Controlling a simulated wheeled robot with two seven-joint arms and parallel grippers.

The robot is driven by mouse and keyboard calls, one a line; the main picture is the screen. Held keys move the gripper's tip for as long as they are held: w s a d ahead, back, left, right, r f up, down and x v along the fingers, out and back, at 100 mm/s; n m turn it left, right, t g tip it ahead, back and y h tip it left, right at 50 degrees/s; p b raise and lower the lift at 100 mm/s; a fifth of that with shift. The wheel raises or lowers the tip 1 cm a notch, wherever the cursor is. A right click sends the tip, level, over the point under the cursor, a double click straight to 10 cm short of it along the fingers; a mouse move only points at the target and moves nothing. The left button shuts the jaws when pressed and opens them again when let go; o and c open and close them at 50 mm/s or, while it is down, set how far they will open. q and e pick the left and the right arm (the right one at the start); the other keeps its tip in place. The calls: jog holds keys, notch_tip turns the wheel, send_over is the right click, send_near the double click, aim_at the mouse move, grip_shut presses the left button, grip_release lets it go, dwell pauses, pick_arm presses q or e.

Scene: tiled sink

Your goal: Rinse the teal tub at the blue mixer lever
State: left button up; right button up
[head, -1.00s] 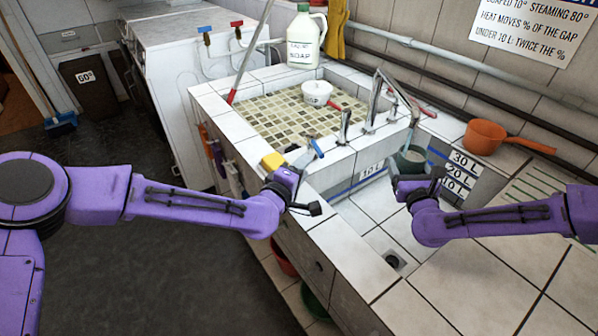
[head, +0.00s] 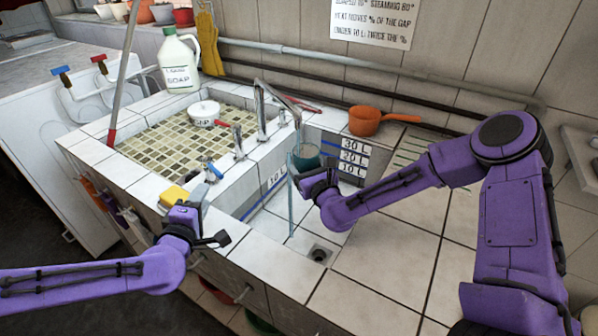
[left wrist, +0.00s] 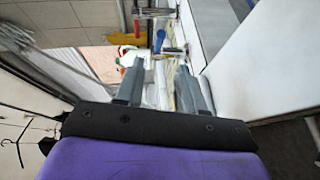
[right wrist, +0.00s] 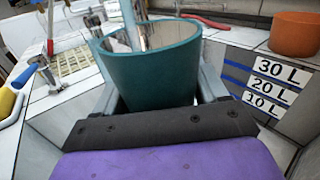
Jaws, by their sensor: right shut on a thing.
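The teal tub (head: 306,158) is held upright under the spout (head: 283,98), above the tiled basin. My right gripper (head: 305,176) is shut on it; in the right wrist view the fingers lie on both sides of the tub (right wrist: 155,75). A clear stream (right wrist: 134,25) enters the tub's mouth there. A thin bluish streak (head: 291,205) drops beside the tub to the basin floor.
A yellow sponge (head: 174,196) lies left of my left gripper. A drain (head: 320,253) is in the basin floor.

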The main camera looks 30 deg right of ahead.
aim_at(213, 168)
pick_arm(q)
grip_shut()
jog(key=w+d+r+m+g+h, duration=0.1)
jog(key=w+d+r+m+g, duration=0.2)
jog(key=r, duration=0.4)
jog(key=w+r+m+g, duration=0.1)
jog(key=w+r+m, duration=0.2)
jog(key=r+m, duration=0.3)
jog(key=s+a+f+g+y, duration=0.3)
jog(key=a+g+y, duration=0.2)
jog(key=a, duration=0.2)
jog(key=x, duration=1)
jog(key=shift+w, duration=0.35)
jog(key=d, duration=0.3)
jog(key=shift+w+f, duration=0.3)
jog(key=shift+w, duration=0.1)
jog(key=shift+w+d, duration=0.1)
jog(key=shift+d, duration=0.3)
